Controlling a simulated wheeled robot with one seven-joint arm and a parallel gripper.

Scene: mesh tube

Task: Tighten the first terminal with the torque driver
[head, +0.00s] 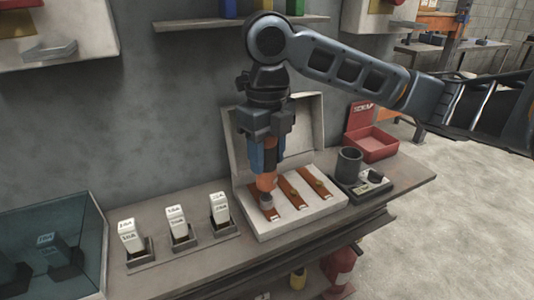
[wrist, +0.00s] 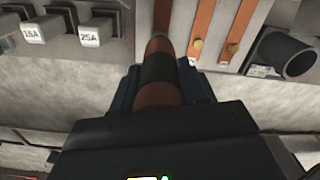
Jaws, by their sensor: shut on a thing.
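My gripper (head: 267,155) is shut on the torque driver (head: 266,181), an orange and black tool with a grey lower end, held upright. In the head view the driver's lower end is over the leftmost copper bar in the open pale box (head: 301,229); I cannot tell if it touches a terminal there. The middle bar (head: 294,189) and right bar (head: 314,183) each carry a small brass-coloured terminal. In the wrist view the driver (wrist: 158,70) points away between the gripper's dark fingers (wrist: 160,90), and its tip is hidden.
Several white labelled fuses, one here (head: 131,236), stand in grey holders left of the box. A glass-sided case (head: 50,235) is at far left. A dark cup (head: 348,165) on a base and a red bin (head: 371,143) labelled SCRAP are right. The box lid stands open behind the driver.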

